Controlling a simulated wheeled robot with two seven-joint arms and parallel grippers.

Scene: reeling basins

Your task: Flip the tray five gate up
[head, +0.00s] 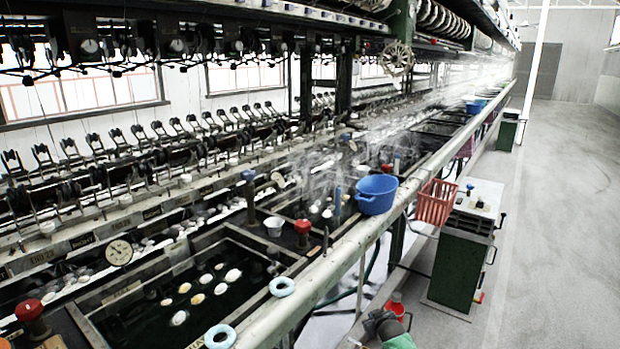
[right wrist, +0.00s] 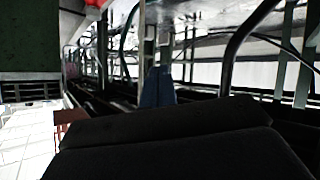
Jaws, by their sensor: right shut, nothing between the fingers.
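My right gripper (head: 379,322) shows small and dark at the bottom edge of the head view, low in the aisle to the right of the basin rail. In the right wrist view its blue fingertips (right wrist: 157,88) are together, with nothing between them. They point along the underside of the bench among dark frames and pipes. I cannot pick out a gate marked as tray five in either view. The near basin (head: 150,318) holds dark water and several pale cocoons (head: 205,278). My left gripper is not in view.
A pale rail (head: 330,262) runs along the bench front. A blue basin (head: 376,193) and red basket (head: 436,201) sit by it. A green cabinet (head: 458,265) and a red bottle-like object (head: 396,305) stand near my right gripper. The floor (head: 560,220) at right is clear.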

